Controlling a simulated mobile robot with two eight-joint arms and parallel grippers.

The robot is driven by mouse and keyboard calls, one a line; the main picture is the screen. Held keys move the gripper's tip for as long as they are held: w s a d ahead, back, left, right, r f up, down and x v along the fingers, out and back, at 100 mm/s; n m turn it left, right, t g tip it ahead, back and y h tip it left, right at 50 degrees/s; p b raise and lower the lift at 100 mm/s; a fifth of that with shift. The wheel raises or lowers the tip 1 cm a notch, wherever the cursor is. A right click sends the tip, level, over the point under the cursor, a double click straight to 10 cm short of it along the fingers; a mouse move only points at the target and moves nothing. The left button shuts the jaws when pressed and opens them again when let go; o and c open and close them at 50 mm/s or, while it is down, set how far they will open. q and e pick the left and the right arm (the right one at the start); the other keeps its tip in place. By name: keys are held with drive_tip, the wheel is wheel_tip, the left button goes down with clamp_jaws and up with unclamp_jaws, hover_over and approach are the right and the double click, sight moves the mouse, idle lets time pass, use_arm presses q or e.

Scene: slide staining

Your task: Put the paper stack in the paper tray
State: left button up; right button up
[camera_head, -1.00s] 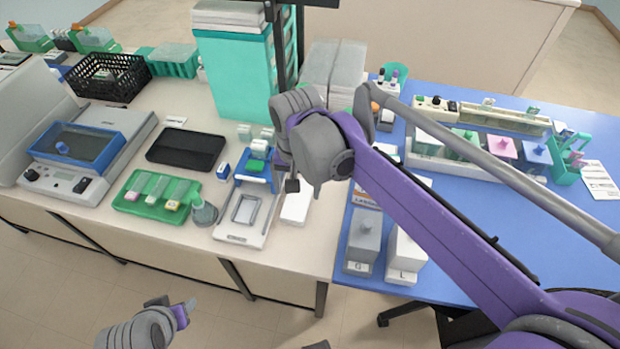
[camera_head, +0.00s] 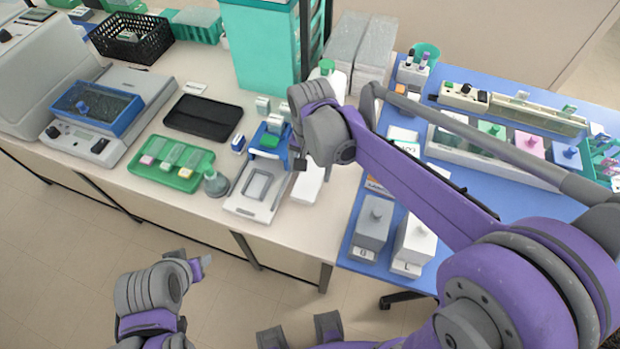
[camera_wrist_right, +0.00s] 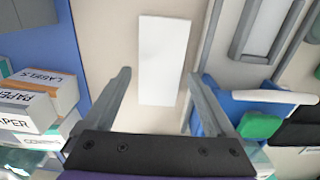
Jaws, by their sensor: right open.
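A flat white paper stack (camera_head: 308,186) lies on the pale bench, right of a white tray with a grey rectangular frame (camera_head: 233,203), which looks like the paper tray. The right wrist view shows the stack as a plain white rectangle (camera_wrist_right: 165,50) and part of the grey-framed tray (camera_wrist_right: 238,40) at its upper right. My right gripper (camera_wrist_right: 158,76) is open, its fingers either side of the stack's near part in that view; they appear above it, not touching. In the head view this gripper (camera_head: 299,164) is partly hidden by its wrist. My left gripper (camera_head: 199,264) is off the bench's front, its jaws unclear.
A blue device with a green part (camera_head: 270,140) stands close left of my right gripper. Boxes labelled PAPER (camera_wrist_right: 25,110) and LABELS (camera_wrist_right: 50,85) are at left in the wrist view. Grey and white lidded containers (camera_head: 372,232) stand on the blue mat (camera_head: 345,250).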

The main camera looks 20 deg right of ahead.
wheel_tip(320, 180, down, 2)
drive_tip(key=shift+f, duration=0.2)
drive_tip(key=c, duration=1.4)
drive_tip(key=shift+r, duration=0.2)
